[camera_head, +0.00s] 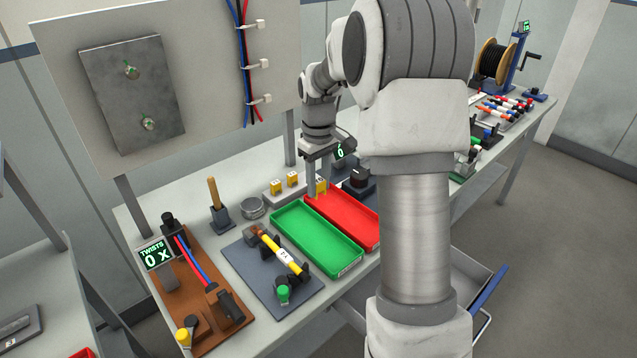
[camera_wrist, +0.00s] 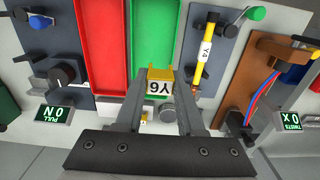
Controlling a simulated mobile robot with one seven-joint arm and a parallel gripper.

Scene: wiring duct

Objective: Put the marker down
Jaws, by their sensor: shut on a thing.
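The marker (camera_wrist: 160,84) is a small yellow block with a white label reading Y6. It sits between the fingertips of my gripper (camera_wrist: 160,76), which is shut on it. In the wrist view it overlaps the end of the green tray (camera_wrist: 152,25), with the red tray (camera_wrist: 101,45) just left of it. In the head view my gripper (camera_head: 316,188) is over the far end of the trays, and part of the yellow marker (camera_head: 322,186) shows between the fingers. I cannot tell its exact height above the bench.
Two yellow markers (camera_head: 284,183) stand on a pale block behind the green tray (camera_head: 317,240). A round metal tin (camera_head: 252,207) and a wooden-handled tool (camera_head: 213,192) stand to the left. A grey board holds a yellow-sleeved cable labelled Y4 (camera_head: 284,255). The green tray looks empty.

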